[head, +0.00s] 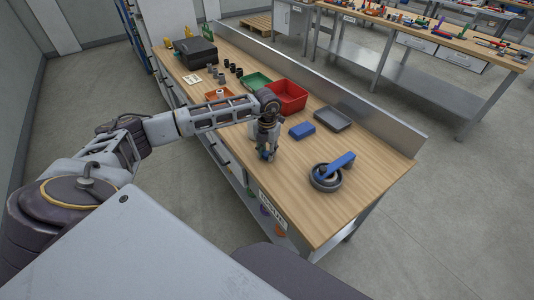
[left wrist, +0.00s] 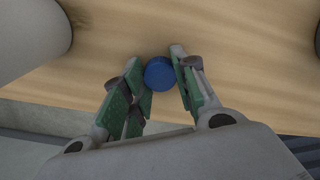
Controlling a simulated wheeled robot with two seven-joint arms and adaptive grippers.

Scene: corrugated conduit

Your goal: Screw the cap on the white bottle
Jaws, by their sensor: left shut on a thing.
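My left gripper (head: 267,152) hangs low over the near edge of the wooden workbench, pointing down. In the left wrist view its green-padded fingers (left wrist: 160,85) are closed around a round blue cap (left wrist: 159,73), which sits between the fingertips. A bit of blue also shows at the fingertips in the head view. I cannot make out the white bottle for certain. A pale rounded shape fills the upper left corner of the left wrist view, but I cannot tell what it is. My right gripper is not in view.
On the workbench (head: 365,190) stand a red bin (head: 288,97), a green tray (head: 255,80), a grey tray (head: 333,118), a blue block (head: 301,130) and a dark ring with a blue handle (head: 328,176). Several black fittings and a black case (head: 195,52) lie farther back.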

